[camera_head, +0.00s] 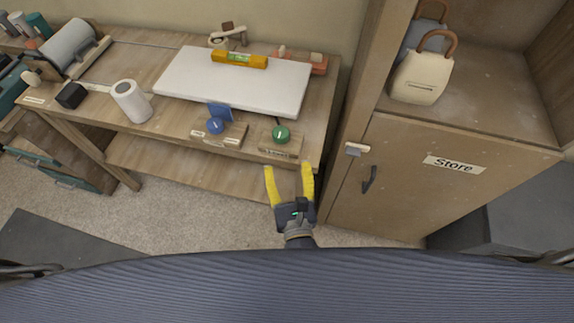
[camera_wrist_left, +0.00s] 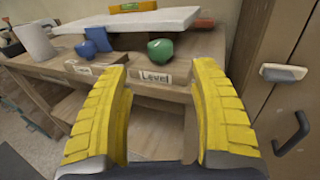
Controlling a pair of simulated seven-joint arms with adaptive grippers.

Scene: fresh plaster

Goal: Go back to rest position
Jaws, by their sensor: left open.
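My left gripper (camera_head: 290,184) has yellow fingers spread apart with nothing between them. It is in front of the workbench's right end, near the green knob (camera_head: 281,133) on its wooden block. In the left wrist view the two yellow fingers (camera_wrist_left: 161,112) frame the block labelled "Level" (camera_wrist_left: 152,75), with a clear gap between them. My right gripper does not show in either view.
The workbench (camera_head: 180,118) carries a white board (camera_head: 225,88) with a yellow spirit level (camera_head: 239,60), a blue knob (camera_head: 215,125) and a white roll (camera_head: 131,101). A wooden cabinet marked "Store" (camera_head: 420,195) stands close on the right.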

